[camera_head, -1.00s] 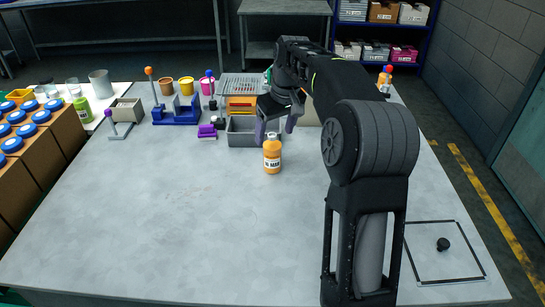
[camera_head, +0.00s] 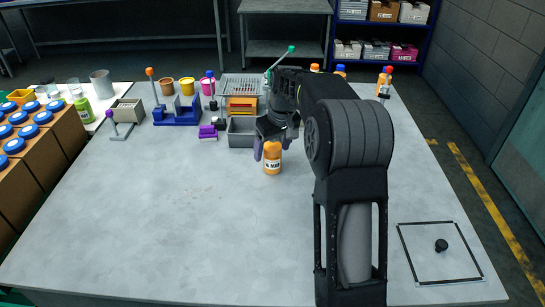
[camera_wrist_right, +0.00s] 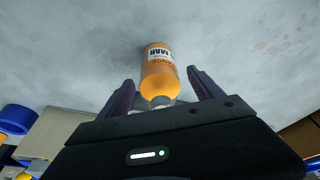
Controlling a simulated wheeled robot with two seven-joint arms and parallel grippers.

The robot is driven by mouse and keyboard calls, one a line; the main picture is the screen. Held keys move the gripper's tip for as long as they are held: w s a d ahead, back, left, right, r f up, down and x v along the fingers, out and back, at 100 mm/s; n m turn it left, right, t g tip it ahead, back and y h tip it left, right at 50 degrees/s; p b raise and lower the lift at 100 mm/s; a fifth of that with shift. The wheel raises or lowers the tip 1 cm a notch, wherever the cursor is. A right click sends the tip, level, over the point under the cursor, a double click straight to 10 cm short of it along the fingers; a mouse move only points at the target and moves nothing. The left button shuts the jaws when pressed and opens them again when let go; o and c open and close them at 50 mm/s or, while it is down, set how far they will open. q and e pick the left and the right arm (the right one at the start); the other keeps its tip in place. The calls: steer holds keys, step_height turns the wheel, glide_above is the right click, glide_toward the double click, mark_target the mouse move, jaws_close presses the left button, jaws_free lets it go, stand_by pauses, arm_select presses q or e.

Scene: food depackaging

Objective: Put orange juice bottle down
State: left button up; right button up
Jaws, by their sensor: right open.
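The orange juice bottle (camera_head: 272,163) stands upright on the grey table (camera_head: 190,220), in front of a grey bin. In the right wrist view the bottle (camera_wrist_right: 159,72) shows an orange body, a white label and a greyish cap facing me. My right gripper (camera_head: 270,146) is at the bottle's upper part. In the right wrist view its open fingers (camera_wrist_right: 162,95) are on either side of the bottle's cap end, with gaps on both sides. The gripper partly hides the bottle's top in the head view. My left gripper is in neither view.
The grey bin (camera_head: 241,132) and an orange rack (camera_head: 241,105) stand just behind the bottle. A blue fixture (camera_head: 177,112) and purple block (camera_head: 207,132) are to the left. A black-outlined square (camera_head: 420,270) holding a black knob (camera_head: 441,245) lies front right. The table's middle front is clear.

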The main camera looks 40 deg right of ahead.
stand_by(0.5)
jaws_close()
stand_by(0.7)
